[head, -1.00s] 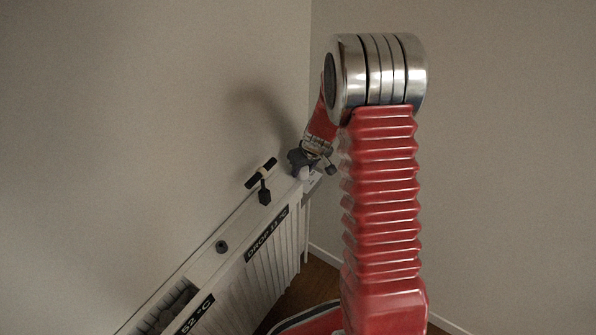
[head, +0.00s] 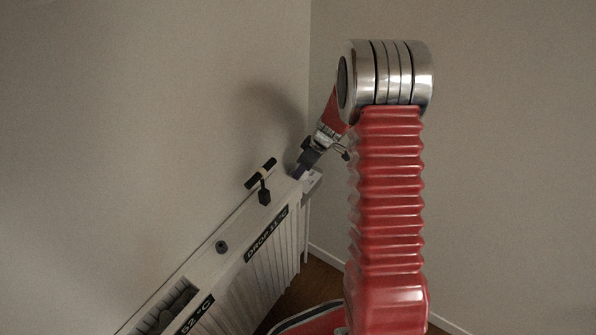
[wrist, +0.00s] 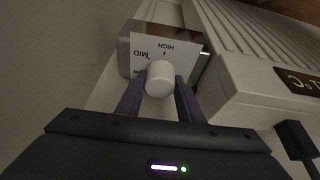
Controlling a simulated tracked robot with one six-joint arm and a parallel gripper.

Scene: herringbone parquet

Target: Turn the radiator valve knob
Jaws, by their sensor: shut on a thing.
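The white round valve knob (wrist: 160,78) sits in front of a pale dial plate (wrist: 168,50) marked MID and HIGH, with a short tick by HIGH. In the wrist view, the two dark purple fingers of my gripper (wrist: 159,92) stand on either side of the knob and are shut on it. In the head view, my gripper (head: 299,171) is at the far end of the white radiator (head: 235,235), with its fingers pointing down and left. There the knob is hidden behind the gripper. Any pointer mark on the knob cannot be made out.
A black T-shaped handle (head: 261,173) rises from the radiator top near my gripper, and a small dark knob (head: 221,246) sits nearer. Black labels (head: 267,235) are on the radiator front. Walls meet in a corner just behind; parquet (head: 318,283) shows at the right.

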